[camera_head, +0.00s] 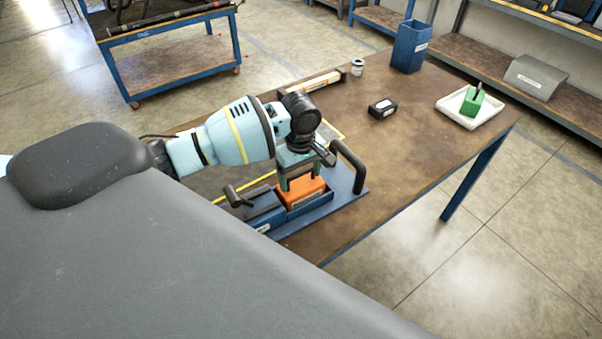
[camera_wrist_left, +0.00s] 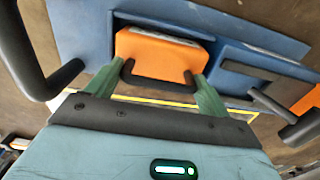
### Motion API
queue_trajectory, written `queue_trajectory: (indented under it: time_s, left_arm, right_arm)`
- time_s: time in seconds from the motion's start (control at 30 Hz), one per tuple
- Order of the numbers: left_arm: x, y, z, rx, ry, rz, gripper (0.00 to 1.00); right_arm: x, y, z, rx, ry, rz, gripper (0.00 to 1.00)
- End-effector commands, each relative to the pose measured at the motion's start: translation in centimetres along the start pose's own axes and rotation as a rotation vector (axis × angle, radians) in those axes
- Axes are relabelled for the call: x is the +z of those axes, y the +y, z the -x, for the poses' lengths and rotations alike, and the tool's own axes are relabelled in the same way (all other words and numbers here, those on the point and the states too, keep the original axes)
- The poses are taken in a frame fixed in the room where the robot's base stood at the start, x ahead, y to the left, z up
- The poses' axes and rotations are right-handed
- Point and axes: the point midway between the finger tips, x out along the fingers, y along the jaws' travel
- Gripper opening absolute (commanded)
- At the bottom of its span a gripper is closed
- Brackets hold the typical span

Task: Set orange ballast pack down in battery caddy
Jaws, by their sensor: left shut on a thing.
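The orange ballast pack (camera_head: 303,193) is at the right compartment of the blue battery caddy (camera_head: 348,197) in the head view. My left gripper (camera_head: 300,182) points down from above and is shut on the pack. In the left wrist view the gripper's green fingers (camera_wrist_left: 160,78) flank the pack's dark handle, with the orange pack (camera_wrist_left: 150,48) among the caddy's blue walls (camera_wrist_left: 228,58). How deep the pack sits, and whether it touches the floor, is hidden. My right gripper is not in view.
The caddy has a black handle (camera_head: 350,165) close to the gripper and another (camera_head: 237,197) at its left. A dark block (camera_head: 262,203) sits in the neighbouring compartment. A small black box (camera_head: 382,108), a white tray (camera_head: 470,118) and a blue bin (camera_head: 410,48) stand farther back on the table.

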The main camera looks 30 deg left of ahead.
Motion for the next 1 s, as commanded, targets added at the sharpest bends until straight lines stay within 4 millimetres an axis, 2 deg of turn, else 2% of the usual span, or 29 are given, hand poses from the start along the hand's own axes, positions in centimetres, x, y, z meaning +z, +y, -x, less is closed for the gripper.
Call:
queue_trajectory:
  time_s: [0.23,0.27,0.37,0.4,0.7,0.87,1.0]
  left_arm:
    - [0.0,0.1,0.0,0.006,0.000,0.000,0.09]
    - [0.0,0.1,-0.1,0.003,0.000,-0.001,0.84]
    - [0.0,0.1,-0.2,0.002,0.000,-0.001,0.97]
    - [0.0,0.0,-0.2,0.002,0.000,-0.001,1.00]
    - [0.0,0.0,0.2,0.001,0.001,0.000,1.00]
    - [0.0,0.1,2.6,0.007,0.003,0.000,1.00]
    - [0.0,0.2,5.6,0.008,0.002,-0.001,1.00]
  right_arm:
    - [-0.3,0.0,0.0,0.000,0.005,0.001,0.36]
    - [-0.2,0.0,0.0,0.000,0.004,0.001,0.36]
    - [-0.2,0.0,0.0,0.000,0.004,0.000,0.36]
    - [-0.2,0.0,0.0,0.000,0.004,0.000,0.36]
    - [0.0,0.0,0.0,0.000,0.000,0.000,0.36]
    - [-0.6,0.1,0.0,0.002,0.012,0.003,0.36]
    - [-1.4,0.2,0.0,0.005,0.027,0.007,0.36]
